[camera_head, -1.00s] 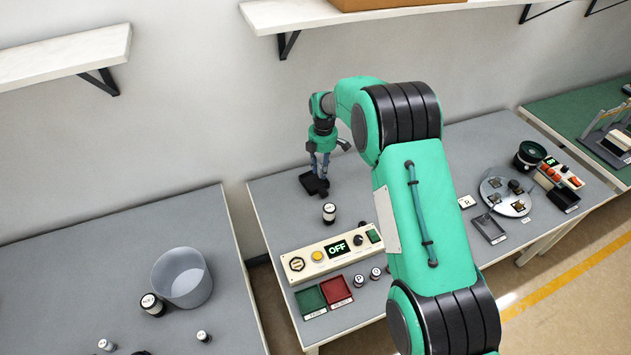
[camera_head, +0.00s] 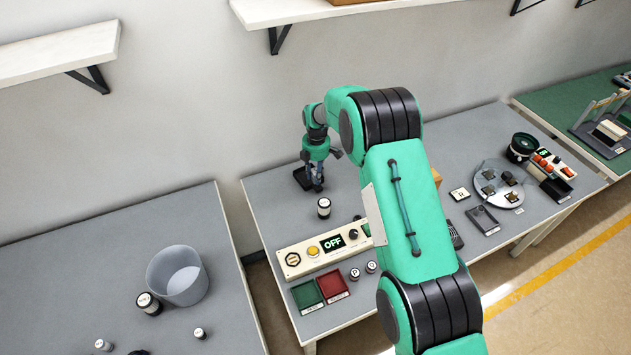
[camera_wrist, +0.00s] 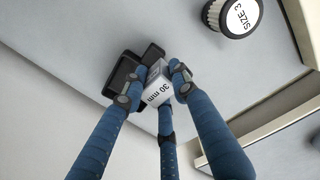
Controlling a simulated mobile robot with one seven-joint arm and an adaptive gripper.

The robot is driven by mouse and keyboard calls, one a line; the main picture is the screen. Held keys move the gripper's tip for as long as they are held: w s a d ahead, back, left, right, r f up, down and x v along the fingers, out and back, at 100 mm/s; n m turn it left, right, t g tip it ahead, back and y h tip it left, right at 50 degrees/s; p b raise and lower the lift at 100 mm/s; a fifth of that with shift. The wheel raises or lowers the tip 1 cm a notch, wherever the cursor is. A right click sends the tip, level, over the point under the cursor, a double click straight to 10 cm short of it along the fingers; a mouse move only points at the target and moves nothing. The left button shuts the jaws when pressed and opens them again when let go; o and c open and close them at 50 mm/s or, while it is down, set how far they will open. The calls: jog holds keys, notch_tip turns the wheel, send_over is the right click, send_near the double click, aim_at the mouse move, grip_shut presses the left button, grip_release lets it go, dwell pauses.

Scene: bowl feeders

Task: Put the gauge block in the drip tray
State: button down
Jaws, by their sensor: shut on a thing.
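My gripper (camera_head: 317,184) is shut on the gauge block (camera_wrist: 158,90), a small pale block marked "30 mm", which shows between the fingertips in the wrist view. The gripper (camera_wrist: 157,82) points down at the far left part of the middle bench. A black tray (camera_head: 301,176), which looks like the drip tray, lies on the bench right beside the fingers. It also shows in the wrist view (camera_wrist: 122,72), partly behind the block and a finger. I cannot tell whether the block touches it.
A white-topped "SIZE 3" cylinder (camera_wrist: 232,16) stands near the gripper. A cream control panel (camera_head: 323,249) reading OFF, with green (camera_head: 307,296) and red (camera_head: 333,285) trays, lies closer. A dark shallow tray (camera_head: 484,220) and a round plate (camera_head: 499,184) are at right.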

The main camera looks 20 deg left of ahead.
jog(key=shift+f, duration=1.8)
jog(key=shift+f+b, duration=0.3)
jog(key=shift+f, duration=0.15)
jog(key=c, duration=1.4)
grip_release()
jog(key=shift+o, duration=0.2)
jog(key=shift+r, duration=0.1)
jog(key=shift+r+p, duration=0.4)
jog(key=shift+r, duration=0.05)
notch_tip(320, 180, up, 12)
jog(key=shift+f, duration=0.1)
